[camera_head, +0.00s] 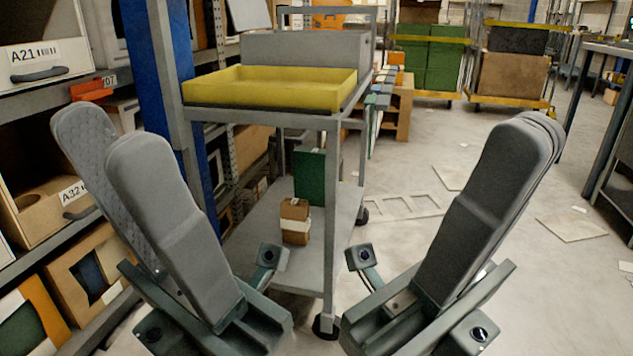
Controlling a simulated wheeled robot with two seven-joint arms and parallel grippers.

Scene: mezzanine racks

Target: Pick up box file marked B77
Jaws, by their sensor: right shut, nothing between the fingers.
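No label reading B77 can be made out in the camera_head view. A pale box file marked A21 (35,57) with a dark handle sits on the upper left shelf, and a brown one marked A32 (35,205) sits on the shelf below. My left gripper (108,128) points up in front of the left rack, its two grey fingers apart, with the textured inner face of the farther one showing and nothing between them. My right gripper (538,124) points up over the floor at right, its fingers together and empty. Neither touches a box file.
A grey trolley (330,122) stands ahead, with a yellow tray (270,88) on top and small brown boxes (295,220) and a green file (309,176) on its lower shelf. A blue rack post (160,70) rises at left. Flat debris (570,228) lies on the open floor at right.

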